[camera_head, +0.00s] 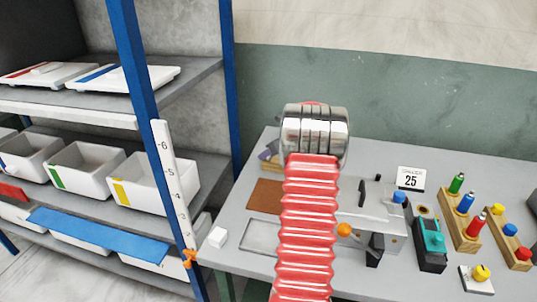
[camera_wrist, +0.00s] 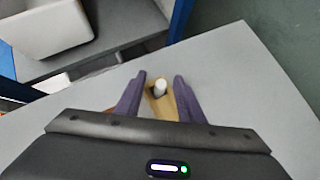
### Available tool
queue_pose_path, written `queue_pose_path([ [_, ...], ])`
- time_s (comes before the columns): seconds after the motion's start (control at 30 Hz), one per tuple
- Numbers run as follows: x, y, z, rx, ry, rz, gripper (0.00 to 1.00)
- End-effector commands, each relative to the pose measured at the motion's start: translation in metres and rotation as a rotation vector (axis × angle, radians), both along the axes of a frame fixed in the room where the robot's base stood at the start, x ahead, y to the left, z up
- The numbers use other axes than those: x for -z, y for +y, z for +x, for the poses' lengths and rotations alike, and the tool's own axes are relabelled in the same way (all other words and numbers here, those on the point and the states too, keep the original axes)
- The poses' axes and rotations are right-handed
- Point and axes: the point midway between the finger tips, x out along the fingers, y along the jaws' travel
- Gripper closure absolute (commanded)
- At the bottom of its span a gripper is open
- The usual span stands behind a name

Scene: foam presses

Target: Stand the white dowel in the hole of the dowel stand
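In the wrist view, the white dowel (camera_wrist: 160,87) shows as a short pale peg between my fingers. A light wooden block, which looks like the dowel stand (camera_wrist: 159,105), shows just below and around it. I cannot tell whether the dowel sits in its hole or is apart from it. My gripper (camera_wrist: 160,76) has two purple fingers, spread with a gap on each side of the dowel. In the head view, my gripper (camera_head: 268,157) is partly visible at the table's far left, behind my red arm. The dowel cannot be made out there.
On the table (camera_head: 240,262) lie a brown mat (camera_head: 264,196), a shallow tray (camera_head: 249,236) and a white cube (camera_head: 218,237). A grey press (camera_head: 388,220) and wooden racks of coloured pegs (camera_head: 459,215) stand right. A shelf with white bins (camera_head: 85,168) stands left.

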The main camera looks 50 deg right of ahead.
Motion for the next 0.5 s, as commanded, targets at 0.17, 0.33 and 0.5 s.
queue_pose_path([
  [0.17, -0.013, 0.001, -0.012, 0.002, -0.002, -0.002, 0.65],
  [0.33, -0.032, 0.005, -0.03, 0.001, -0.001, -0.003, 0.65],
  [0.5, -0.051, 0.008, -0.05, 0.002, -0.002, -0.002, 0.65],
])
